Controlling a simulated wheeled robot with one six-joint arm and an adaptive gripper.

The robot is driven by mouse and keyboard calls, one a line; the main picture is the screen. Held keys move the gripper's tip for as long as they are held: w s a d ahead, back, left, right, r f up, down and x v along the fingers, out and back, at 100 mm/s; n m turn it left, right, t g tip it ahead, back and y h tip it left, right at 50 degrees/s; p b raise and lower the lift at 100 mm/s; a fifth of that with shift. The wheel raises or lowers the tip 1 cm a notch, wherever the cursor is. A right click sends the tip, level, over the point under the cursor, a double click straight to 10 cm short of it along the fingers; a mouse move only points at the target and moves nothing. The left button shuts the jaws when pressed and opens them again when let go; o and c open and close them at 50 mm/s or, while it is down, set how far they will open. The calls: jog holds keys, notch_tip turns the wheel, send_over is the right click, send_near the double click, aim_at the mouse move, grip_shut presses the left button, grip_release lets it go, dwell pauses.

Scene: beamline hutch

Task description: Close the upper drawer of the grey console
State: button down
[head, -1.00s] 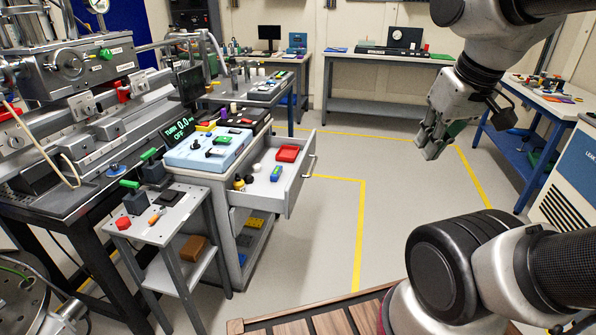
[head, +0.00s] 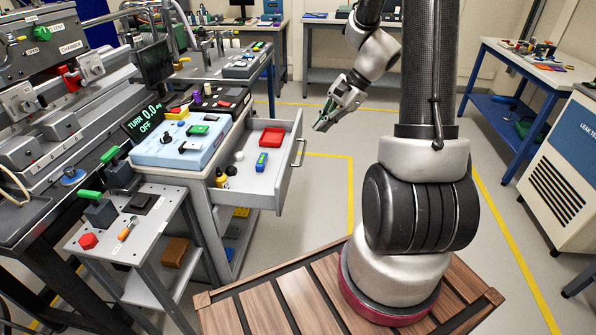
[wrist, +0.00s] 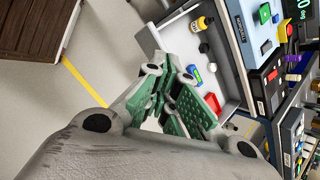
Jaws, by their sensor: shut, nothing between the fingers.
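The grey console (head: 206,190) stands left of centre in the head view. Its upper drawer (head: 270,182) is pulled well out to the right, with a bar handle (head: 299,152) on its front. In the drawer lie a red tray (head: 272,137), a blue-and-green block (head: 262,162), a yellow bottle (head: 221,178) and small round items. My gripper (head: 322,124) is shut and empty, in the air to the right of the drawer front and apart from it in the picture. In the wrist view, the fingers (wrist: 178,100) overlap part of the drawer (wrist: 172,38).
A light-blue control box (head: 190,145) sits on the console top. A small grey side table (head: 130,225) with a red knob stands at the front left. A wooden deck (head: 270,310) is in the foreground. Floor right of the drawer is clear. A white-and-blue cabinet (head: 560,170) stands at right.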

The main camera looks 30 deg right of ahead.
jog(key=w+d+f+m+t+y, duration=0.1)
jog(key=w+d+f+m, duration=0.2)
jog(key=f, duration=0.6)
jog(key=w+d+f+m+t, duration=0.1)
jog(key=w+d+f+m, duration=0.1)
jog(key=d+f+m, duration=0.35)
send_near(288, 177)
notch_tip(288, 177, down, 3)
jog(key=s+d, duration=0.1)
jog(key=shift+w+a+f, duration=0.15)
jog(key=shift+w+a, duration=0.45)
jog(key=shift+a, duration=0.3)
jog(key=shift+w+a+f, duration=0.15)
jog(key=shift+w+a, duration=0.45)
jog(key=shift+a, duration=0.25)
jog(key=shift+a, duration=0.1)
jog(key=w+a, duration=0.4)
jog(key=a, duration=0.2)
jog(key=w+a, duration=0.5)
jog(key=a, duration=0.2)
jog(key=w+a, duration=0.4)
jog(key=a, duration=0.3)
jog(key=shift+w, duration=0.25)
jog(key=shift+w+a+r, duration=0.1)
jog(key=shift+w, duration=0.05)
